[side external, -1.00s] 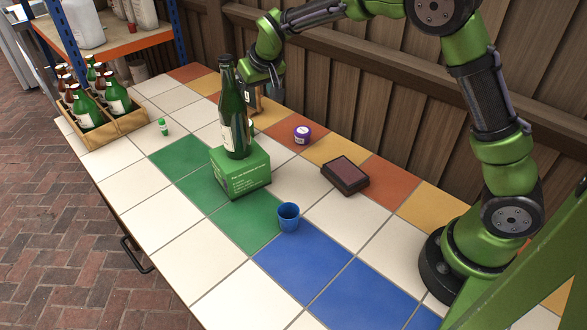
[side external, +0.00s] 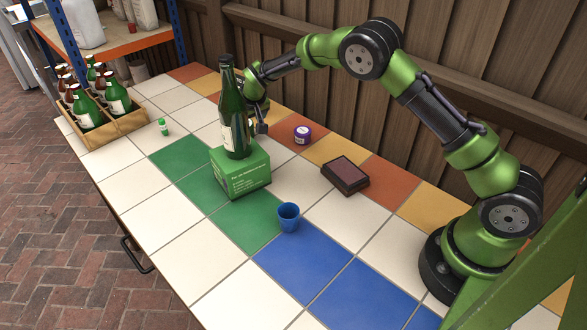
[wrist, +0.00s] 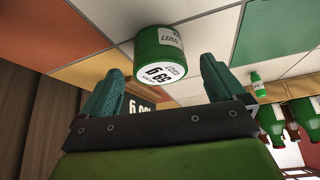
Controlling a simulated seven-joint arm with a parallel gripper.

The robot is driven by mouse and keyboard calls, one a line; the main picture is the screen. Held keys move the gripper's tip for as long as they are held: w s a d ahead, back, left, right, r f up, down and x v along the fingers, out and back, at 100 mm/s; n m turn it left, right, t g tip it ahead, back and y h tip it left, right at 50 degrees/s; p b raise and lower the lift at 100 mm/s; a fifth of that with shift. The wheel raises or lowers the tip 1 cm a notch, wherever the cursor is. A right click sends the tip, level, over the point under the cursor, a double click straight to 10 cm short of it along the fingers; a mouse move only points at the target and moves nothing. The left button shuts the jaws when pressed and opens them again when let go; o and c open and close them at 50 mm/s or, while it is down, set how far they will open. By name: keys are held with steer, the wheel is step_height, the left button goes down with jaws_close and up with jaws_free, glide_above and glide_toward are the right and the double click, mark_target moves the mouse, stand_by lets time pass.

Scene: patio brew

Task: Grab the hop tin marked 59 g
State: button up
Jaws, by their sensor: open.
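The hop tin marked 59 g (wrist: 158,75) is a green tin with a white lid, standing upright in the wrist view; its printing appears upside down. My gripper (wrist: 163,70) is open, with one finger to each side of this tin's lid and the tin not held. I cannot tell how far down the fingers reach. In the side view my gripper (side external: 261,124) is low behind the green bottle (side external: 234,115), and the green tin is hidden there.
The green bottle stands on a green box (side external: 240,172) in front of my gripper. A purple tin (side external: 303,134), a dark red-brown block (side external: 345,175) and a blue cup (side external: 288,217) are to the right. A small green-capped bottle (side external: 163,127) and a bottle crate (side external: 128,122) are left.

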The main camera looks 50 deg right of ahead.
steer(key=x, duration=0.3)
steer(key=shift+f, duration=0.15)
steer(key=shift+c, duration=0.3)
steer(key=c, duration=0.9)
steer(key=shift+c, duration=0.6)
